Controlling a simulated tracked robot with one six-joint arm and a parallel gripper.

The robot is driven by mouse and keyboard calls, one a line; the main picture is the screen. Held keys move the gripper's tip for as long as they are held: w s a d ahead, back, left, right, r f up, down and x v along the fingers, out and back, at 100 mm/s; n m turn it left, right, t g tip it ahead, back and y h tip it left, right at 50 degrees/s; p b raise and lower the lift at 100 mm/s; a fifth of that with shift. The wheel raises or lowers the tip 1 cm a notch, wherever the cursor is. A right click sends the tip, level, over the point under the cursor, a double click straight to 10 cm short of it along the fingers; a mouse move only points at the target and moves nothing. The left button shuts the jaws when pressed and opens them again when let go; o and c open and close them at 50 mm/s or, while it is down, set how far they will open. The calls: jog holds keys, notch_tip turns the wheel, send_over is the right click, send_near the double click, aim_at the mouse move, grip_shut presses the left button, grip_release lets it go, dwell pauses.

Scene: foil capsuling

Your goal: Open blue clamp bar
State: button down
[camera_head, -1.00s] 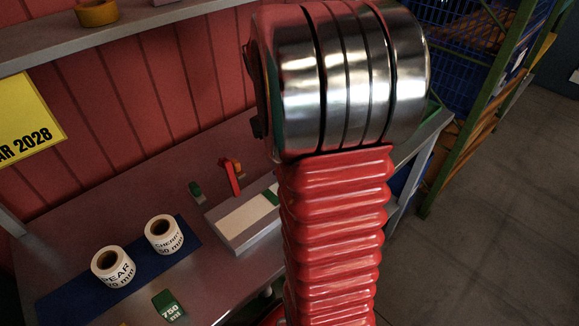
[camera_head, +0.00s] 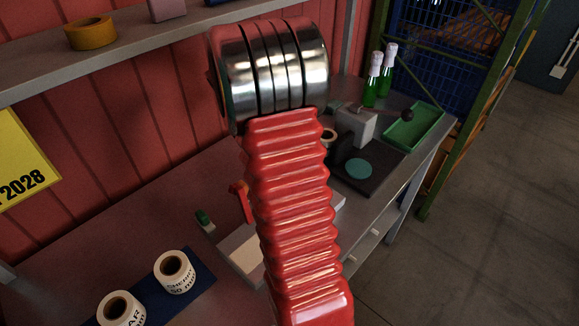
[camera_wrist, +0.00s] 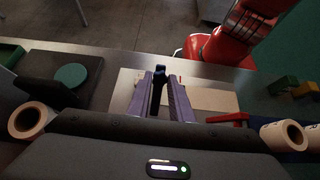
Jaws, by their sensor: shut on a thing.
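My gripper (camera_wrist: 160,92) shows in the wrist view, its two fingers closed on the upright, dark blue clamp bar (camera_wrist: 160,73). The bar's top stands out between the fingertips; its lower part is hidden by them. Behind it lies the pale flat plate of the fixture (camera_wrist: 215,98), with a red lever (camera_wrist: 228,118) to the right of the fingers. In the head view the plate (camera_head: 243,252) and red lever (camera_head: 241,198) show left of my arm, which hides the clamp bar and my gripper.
Label rolls (camera_head: 174,272) stand on a blue mat at the left. A dark base with a teal disc (camera_head: 358,170), green bottles (camera_head: 370,92) and a green tray (camera_head: 414,128) are on the bench's right part. A shelf (camera_head: 150,42) runs above.

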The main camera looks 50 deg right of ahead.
jog(key=shift+w+f+g, duration=0.1)
jog(key=shift+w+g, duration=0.4)
jog(key=shift+w, duration=0.05)
jog(key=c, duration=1.6)
grip_release()
jog(key=shift+s, duration=0.15)
